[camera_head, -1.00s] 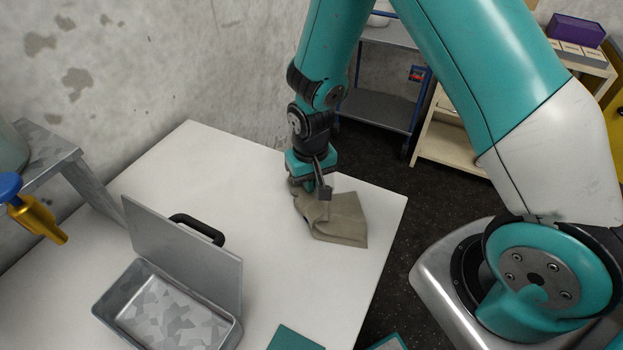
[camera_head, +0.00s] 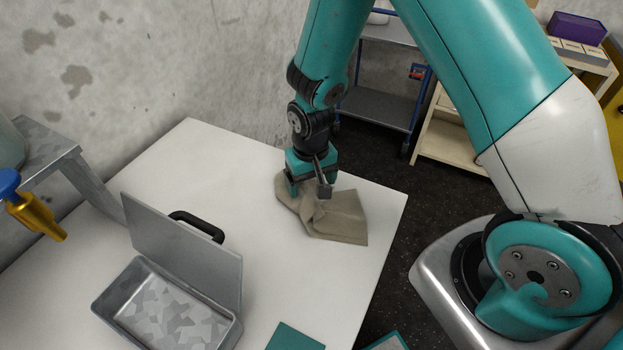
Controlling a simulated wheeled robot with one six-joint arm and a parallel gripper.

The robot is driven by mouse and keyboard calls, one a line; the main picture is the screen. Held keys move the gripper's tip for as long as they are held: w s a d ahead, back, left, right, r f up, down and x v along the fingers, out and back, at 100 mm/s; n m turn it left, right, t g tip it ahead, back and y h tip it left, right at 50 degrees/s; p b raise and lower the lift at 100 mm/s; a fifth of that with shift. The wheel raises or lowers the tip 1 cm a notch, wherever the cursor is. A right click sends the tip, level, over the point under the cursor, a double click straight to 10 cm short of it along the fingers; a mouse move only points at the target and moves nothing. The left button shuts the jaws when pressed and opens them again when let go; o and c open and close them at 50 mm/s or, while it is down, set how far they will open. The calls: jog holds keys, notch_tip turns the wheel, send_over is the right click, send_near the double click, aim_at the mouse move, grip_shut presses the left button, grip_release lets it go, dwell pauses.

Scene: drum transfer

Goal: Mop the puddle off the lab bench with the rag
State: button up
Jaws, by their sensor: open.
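The rag (camera_head: 338,218) is a crumpled beige cloth lying on the white lab bench (camera_head: 185,165), near its right edge. My gripper (camera_head: 308,193) points down at the rag's upper left part, with its fingers apart and the cloth bunched beneath and around them. Whether the fingertips touch the cloth is hard to tell. I see no clear puddle on the bench; anything under the rag is hidden.
An open metal case (camera_head: 165,305) with an upright lid and black handle stands at the front of the bench. A teal flat piece (camera_head: 295,338) lies at the front edge. A blue and gold valve (camera_head: 35,215) juts in at left. The bench's middle is clear.

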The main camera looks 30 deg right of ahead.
jog(key=shift+f+b, duration=0.5)
jog(key=shift+f, duration=0.35)
jog(key=shift+c, duration=0.3)
grip_shut()
